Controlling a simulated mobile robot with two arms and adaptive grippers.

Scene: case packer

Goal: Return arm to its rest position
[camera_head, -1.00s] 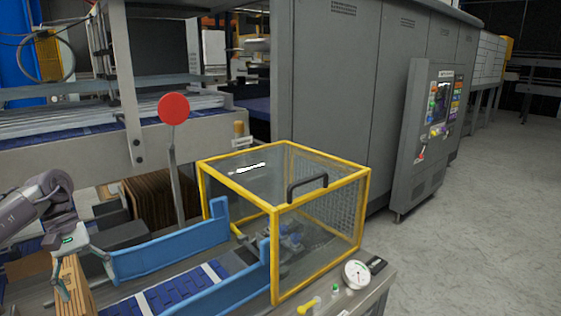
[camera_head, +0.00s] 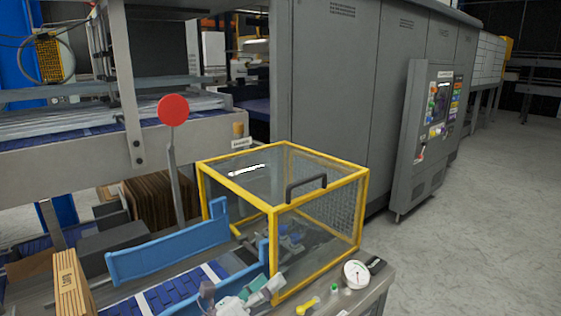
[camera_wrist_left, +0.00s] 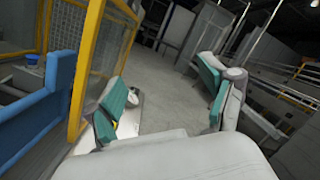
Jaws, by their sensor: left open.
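My left gripper (camera_head: 252,293) is at the bottom middle of the head view, low in front of the yellow-framed clear guard box (camera_head: 272,205). Its teal finger pads show, and most of the arm is out of frame. In the left wrist view the gripper (camera_wrist_left: 165,82) is open with nothing between its fingers; grey floor shows through the gap. The guard's yellow frame (camera_wrist_left: 88,70) is close on the left there. My right gripper is not in view.
A pressure gauge (camera_head: 356,274) and yellow valve (camera_head: 308,305) sit right of the gripper. A red paddle (camera_head: 173,110) stands behind. The floor (camera_head: 480,220) on the right is clear.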

